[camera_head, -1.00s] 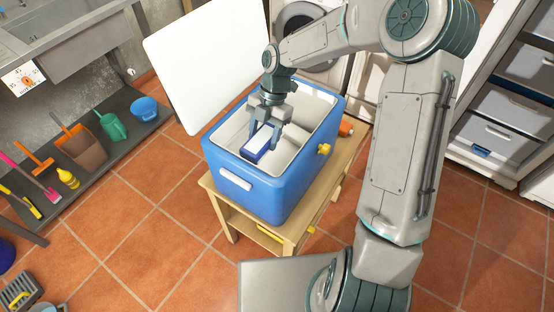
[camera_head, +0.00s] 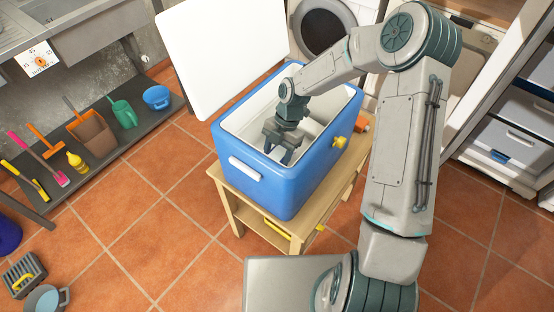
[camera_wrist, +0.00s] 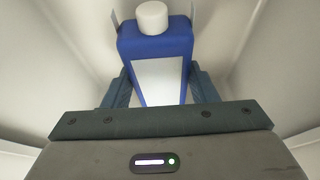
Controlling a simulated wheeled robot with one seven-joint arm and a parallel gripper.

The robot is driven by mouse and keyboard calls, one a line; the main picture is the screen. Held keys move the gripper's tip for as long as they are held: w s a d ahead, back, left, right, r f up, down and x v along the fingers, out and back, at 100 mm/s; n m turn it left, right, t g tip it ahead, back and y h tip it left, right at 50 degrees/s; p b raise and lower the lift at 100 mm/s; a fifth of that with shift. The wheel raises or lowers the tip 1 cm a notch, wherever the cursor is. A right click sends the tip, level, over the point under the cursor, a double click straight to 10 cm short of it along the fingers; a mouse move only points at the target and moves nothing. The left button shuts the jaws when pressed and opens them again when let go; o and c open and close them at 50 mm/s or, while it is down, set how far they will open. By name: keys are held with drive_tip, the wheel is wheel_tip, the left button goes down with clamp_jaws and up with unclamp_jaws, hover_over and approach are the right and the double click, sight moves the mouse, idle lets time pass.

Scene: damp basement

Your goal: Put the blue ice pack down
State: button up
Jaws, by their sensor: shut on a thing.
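The blue ice pack (camera_wrist: 155,45), with a white cap and a white label, is between the fingers of my gripper (camera_wrist: 158,90) in the wrist view. The fingers are shut on its two sides. In the head view my gripper (camera_head: 280,153) is down inside the open blue cooler (camera_head: 262,190), and the ice pack is hidden there by the cooler's front wall and the gripper. The cooler's white inner walls surround the pack in the wrist view. I cannot tell whether the pack touches the cooler's floor.
The cooler stands on a small wooden table (camera_head: 232,200), its white lid (camera_head: 225,50) open behind. A yellow drain plug (camera_head: 339,142) sticks out on its right. A dark shelf (camera_head: 130,140) with tools and buckets is at the left.

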drive_tip(key=shift+f, duration=1.35)
drive_tip(key=shift+f, duration=0.15)
drive_tip(key=o, duration=1.1)
drive_tip(key=v, duration=1.2)
